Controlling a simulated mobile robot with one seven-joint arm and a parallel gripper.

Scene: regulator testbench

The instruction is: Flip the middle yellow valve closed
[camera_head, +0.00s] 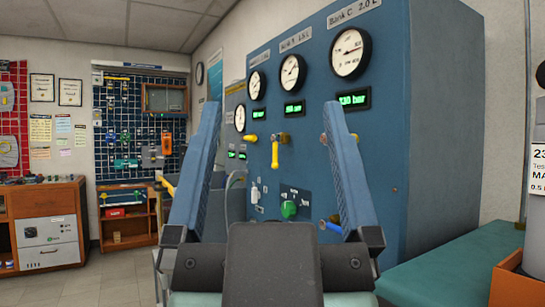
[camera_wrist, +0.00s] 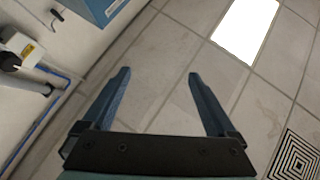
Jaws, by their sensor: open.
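The middle yellow valve (camera_head: 275,153) is on the blue panel (camera_head: 310,180) in the head view, below the middle gauge. Its lever hangs straight down. The left yellow valve (camera_head: 250,139) sticks out roughly level. The right yellow valve (camera_head: 324,139) also looks level and is partly hidden by a finger. My gripper (camera_head: 273,106) is open and empty, with its blue fingers on either side of the middle valve in the picture. It looks nearer the camera than the panel, not touching the valve. The wrist view shows my gripper (camera_wrist: 158,73) open over floor tiles, with no valve in view.
Gauges (camera_head: 350,52) and green displays (camera_head: 354,99) sit above the valves. A green knob (camera_head: 289,209) is lower on the panel. A teal bench (camera_head: 440,268) with an orange bin (camera_head: 520,282) stands at right. A wooden cabinet (camera_head: 45,225) stands far left.

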